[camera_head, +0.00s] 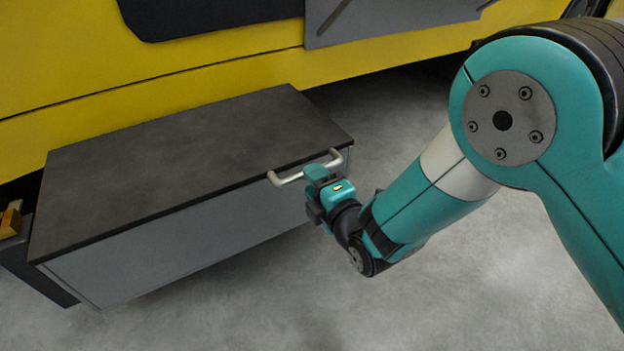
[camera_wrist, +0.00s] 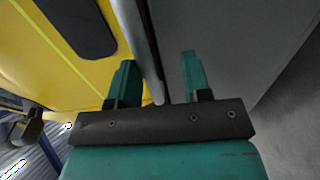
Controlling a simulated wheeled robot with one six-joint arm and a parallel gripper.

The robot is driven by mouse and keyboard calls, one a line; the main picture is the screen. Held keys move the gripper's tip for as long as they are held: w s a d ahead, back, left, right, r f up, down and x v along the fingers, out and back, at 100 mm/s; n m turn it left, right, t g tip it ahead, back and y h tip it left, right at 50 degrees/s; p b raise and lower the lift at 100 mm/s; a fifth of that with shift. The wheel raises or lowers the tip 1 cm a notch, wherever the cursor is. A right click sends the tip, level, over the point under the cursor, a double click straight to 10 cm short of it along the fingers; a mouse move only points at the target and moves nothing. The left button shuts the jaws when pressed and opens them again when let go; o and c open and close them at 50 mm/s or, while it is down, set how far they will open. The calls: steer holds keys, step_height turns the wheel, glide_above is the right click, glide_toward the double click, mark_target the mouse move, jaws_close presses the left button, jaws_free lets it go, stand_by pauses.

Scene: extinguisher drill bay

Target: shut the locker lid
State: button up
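The locker (camera_head: 160,250) is a long box with grey sides in front of a yellow body. Its dark flat lid (camera_head: 190,150) covers the top; whether it is fully down I cannot tell. A pale bar handle (camera_head: 290,178) stands at the lid's near right edge. In the wrist view, the handle bar (camera_wrist: 142,50) runs between the two teal fingers of my gripper (camera_wrist: 160,82). The fingers are apart, with a clear gap on the right side of the bar.
A yellow vehicle-like body (camera_head: 60,60) with dark panels runs behind the locker. A dark box-like part (camera_head: 30,265) with a small orange-yellow item (camera_head: 11,218) shows at the left. Bare grey floor (camera_head: 450,290) lies in front and to the right.

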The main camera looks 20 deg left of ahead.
steer(key=shift+d+f, duration=0.1)
steer(key=shift+d, duration=0.05)
steer(key=b+v, duration=0.4)
steer(key=v, duration=1.3)
steer(key=shift+s, duration=0.15)
